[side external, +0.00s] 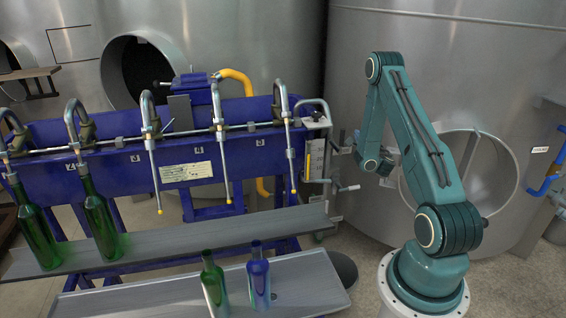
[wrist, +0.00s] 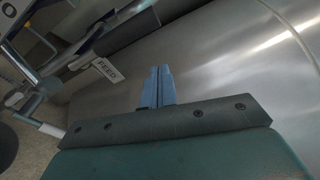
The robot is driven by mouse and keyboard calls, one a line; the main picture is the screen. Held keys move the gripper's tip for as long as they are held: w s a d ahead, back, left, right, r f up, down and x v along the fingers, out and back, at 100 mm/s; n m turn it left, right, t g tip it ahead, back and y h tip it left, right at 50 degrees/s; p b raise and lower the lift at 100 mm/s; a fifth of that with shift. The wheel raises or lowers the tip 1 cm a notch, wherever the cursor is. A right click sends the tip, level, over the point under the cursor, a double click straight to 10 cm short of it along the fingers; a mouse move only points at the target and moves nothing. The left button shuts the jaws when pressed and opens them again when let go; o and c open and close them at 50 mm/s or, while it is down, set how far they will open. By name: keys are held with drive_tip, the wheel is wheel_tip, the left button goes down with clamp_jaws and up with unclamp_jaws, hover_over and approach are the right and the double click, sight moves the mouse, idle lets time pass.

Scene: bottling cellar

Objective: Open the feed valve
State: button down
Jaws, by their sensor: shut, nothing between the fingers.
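A white label reading FEED (wrist: 107,69) shows in the wrist view, up and left of my fingertips, beside a grey bar. A crank-like lever with a pale grip (wrist: 48,128) sits at lower left in that view; I cannot tell whether it belongs to the feed valve. In the side external view, levers and fittings (side external: 347,187) stand at the right end of the blue filling machine (side external: 255,150), close to the end of my arm. My gripper (wrist: 157,72) is shut and empty, its blue-grey fingers together in front of bare steel. No contact with a lever shows.
Large steel tanks (side external: 440,60) stand behind the machine and my arm. Two green bottles (side external: 100,225) stand under the left spouts on a grey shelf (side external: 180,240). Another green bottle (side external: 213,285) and a blue bottle (side external: 258,280) stand on the front shelf (side external: 310,285).

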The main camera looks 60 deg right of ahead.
drive_tip(key=shift+s+a, duration=0.2)
drive_tip(key=shift+a, duration=0.05)
drive_tip(key=v, duration=0.9)
drive_tip(key=shift+f, duration=0.15)
idle(0.4)
drive_tip(key=shift+a, duration=0.1)
drive_tip(key=w+a+r+n+g+y, duration=0.1)
drive_tip(key=w+a+r+n+y, duration=0.2)
drive_tip(key=w+a+r+n, duration=0.35)
drive_tip(key=w+a+r+n+y, duration=0.45)
drive_tip(key=a+r+n, duration=0.25)
drive_tip(key=a, duration=0.3)
drive_tip(key=s+a+r+n+g+y, duration=0.1)
drive_tip(key=s+a+r+n+y, duration=0.1)
drive_tip(key=a+n, duration=0.3)
drive_tip(key=s+a+r+n+g+y, duration=0.15)
drive_tip(key=a+n, duration=0.25)
drive_tip(key=a, duration=0.4)
drive_tip(key=s+a+r+n+g+y, duration=0.1)
drive_tip(key=s+a+r+n+y, duration=0.1)
drive_tip(key=s+a+n, duration=0.7)
drive_tip(key=s+y, duration=0.1)
drive_tip(key=s, duration=0.2)
drive_tip(key=shift+s, duration=0.25)
